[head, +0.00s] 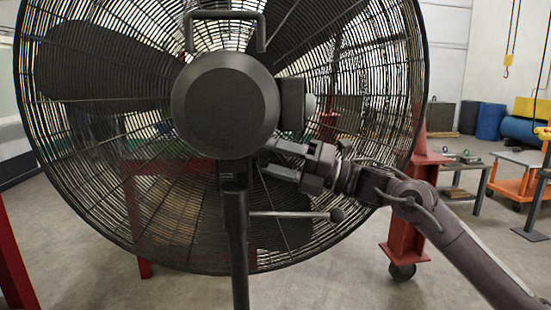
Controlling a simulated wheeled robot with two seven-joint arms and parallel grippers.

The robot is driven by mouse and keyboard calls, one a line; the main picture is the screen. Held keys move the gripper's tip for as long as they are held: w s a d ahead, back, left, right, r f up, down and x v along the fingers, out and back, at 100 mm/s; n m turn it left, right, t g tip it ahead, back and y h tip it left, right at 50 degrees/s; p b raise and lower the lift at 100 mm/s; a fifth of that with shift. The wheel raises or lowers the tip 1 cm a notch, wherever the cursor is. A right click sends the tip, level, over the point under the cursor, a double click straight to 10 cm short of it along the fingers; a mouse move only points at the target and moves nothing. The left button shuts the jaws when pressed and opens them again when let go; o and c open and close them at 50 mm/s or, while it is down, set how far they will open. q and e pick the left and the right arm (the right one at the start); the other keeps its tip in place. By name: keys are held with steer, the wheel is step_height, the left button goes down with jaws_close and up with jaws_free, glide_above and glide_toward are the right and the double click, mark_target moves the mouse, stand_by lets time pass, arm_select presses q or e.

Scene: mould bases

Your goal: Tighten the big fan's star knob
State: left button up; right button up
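The big fan (225,105) fills the left and middle of the head view, with a round dark motor housing in front of its wire grille. A dark upright post (235,235) carries it. My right gripper (268,159) reaches in from the right, just below and right of the housing, beside the top of the post. Its two fingers point left and stand apart, one above the other. A small dark shape lies at the fingertips against the post. I cannot make out the star knob there or tell whether the fingers touch it. My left gripper is out of view.
A thin rod with a ball end (337,215) sticks out right from the post, below my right gripper. A handle (225,17) tops the housing. A red stand (405,220) on a caster is behind my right arm. Tables and blue drums (490,121) stand far right.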

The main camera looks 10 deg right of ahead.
steer(key=c, duration=0.7)
steer(key=shift+c, duration=0.2)
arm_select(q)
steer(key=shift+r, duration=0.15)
